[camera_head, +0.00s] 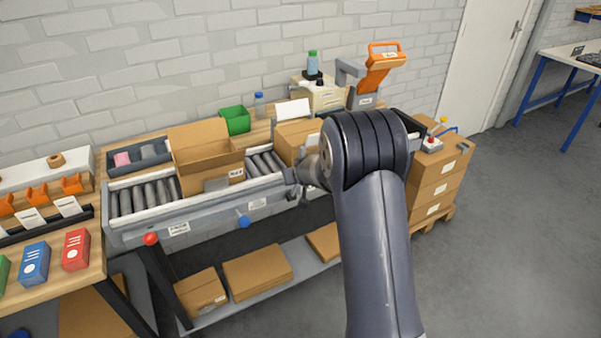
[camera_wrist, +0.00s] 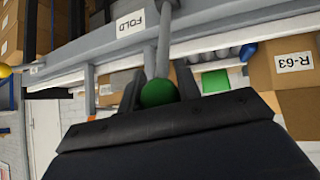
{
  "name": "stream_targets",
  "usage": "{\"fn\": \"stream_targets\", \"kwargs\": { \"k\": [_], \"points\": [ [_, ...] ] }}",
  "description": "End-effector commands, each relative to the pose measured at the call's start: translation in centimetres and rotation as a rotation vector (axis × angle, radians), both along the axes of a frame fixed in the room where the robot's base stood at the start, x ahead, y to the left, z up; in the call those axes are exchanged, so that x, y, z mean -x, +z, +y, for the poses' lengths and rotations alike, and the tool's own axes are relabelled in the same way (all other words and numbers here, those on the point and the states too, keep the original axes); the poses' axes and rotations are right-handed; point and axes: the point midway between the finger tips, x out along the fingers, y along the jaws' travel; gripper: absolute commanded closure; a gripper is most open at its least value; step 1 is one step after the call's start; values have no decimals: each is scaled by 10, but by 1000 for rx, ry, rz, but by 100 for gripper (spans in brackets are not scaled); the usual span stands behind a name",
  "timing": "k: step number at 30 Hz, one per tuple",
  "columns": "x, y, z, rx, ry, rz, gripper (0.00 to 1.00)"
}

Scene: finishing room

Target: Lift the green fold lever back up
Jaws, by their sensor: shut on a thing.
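The green fold lever shows in the wrist view as a round green knob (camera_wrist: 158,94) on a grey rod. The rod runs to the grey rail beside a white FOLD label (camera_wrist: 131,22). My gripper (camera_wrist: 160,88) has its dark jaws on either side of the knob and is shut on it. In the head view my gripper (camera_head: 299,180) is at the conveyor's front side, partly hidden by my arm. The green knob is hidden there. The conveyor (camera_head: 190,229) has a grey front rail.
A red knob (camera_head: 150,238) and a blue knob (camera_head: 244,221) stick out from the same rail. An open carton (camera_head: 208,152) and another box (camera_head: 296,135) stand on the rollers. Stacked cartons (camera_head: 436,182) are right of my arm. The floor at the right is clear.

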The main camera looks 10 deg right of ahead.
Motion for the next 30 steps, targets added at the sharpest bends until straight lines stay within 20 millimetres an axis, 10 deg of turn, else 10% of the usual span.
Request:
{"fn": "stream_targets", "kwargs": {
  "k": [30],
  "points": [
    [-33,5,11,45,9,140,100]
  ]
}}
